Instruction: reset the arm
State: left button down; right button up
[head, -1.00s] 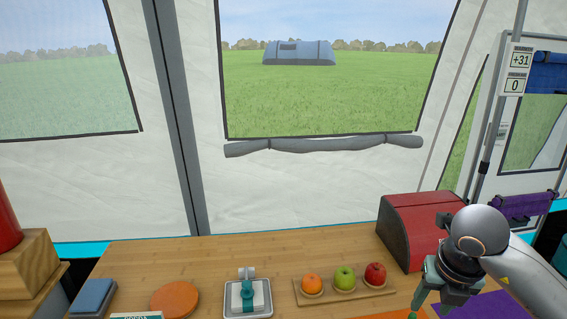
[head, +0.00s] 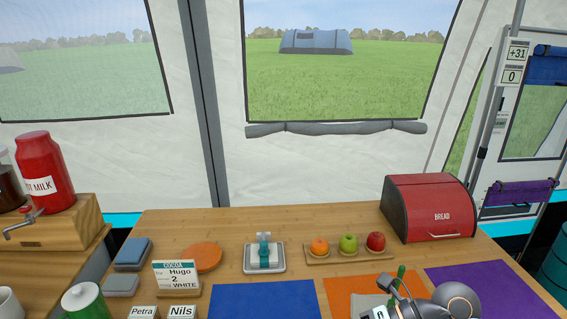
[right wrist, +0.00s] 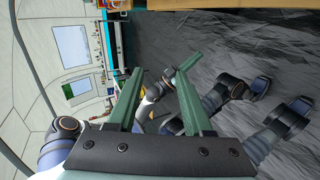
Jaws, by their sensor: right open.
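My right arm comes in at the bottom right of the head view, over the front of the table. Its gripper (head: 398,280) is partly cut off there, and only a bit of green finger shows. In the right wrist view the two green fingers of this gripper (right wrist: 161,68) stand apart with nothing held between them. Behind them are a dark grey floor and parts of my own body.
A red bread box (head: 432,208) stands at the back right of the wooden table (head: 190,228). A fruit board (head: 350,254), a grey tray (head: 280,268), and blue (head: 262,300), orange (head: 345,290) and purple (head: 480,280) mats lie on it. A red milk container (head: 45,172) stands left.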

notch_tip(320, 180, up, 6)
jog(key=w+a+m+t+y+p, duration=0.2)
jog(key=m+t+y, duration=0.6)
jog(key=m, duration=0.2)
jog(key=w+d+f+m+t+h+p, duration=0.1)
jog(key=d+f+m+t+h, duration=0.4)
jog(key=f+m+h, duration=0.4)
jog(key=w+d+f+m+t+h, duration=0.1)
jog(key=d+f+m+t+h, duration=0.2)
jog(key=d+f+m+h, duration=0.55)
jog(key=s+f+m+g, duration=0.5)
jog(key=s+f+m, duration=0.1)
jog(key=s+f, duration=0.5)
jog(key=shift+s+a+f+g+p, duration=0.2)
jog(key=shift+s+a+g+p, duration=0.1)
jog(key=shift+g+p, duration=0.15)
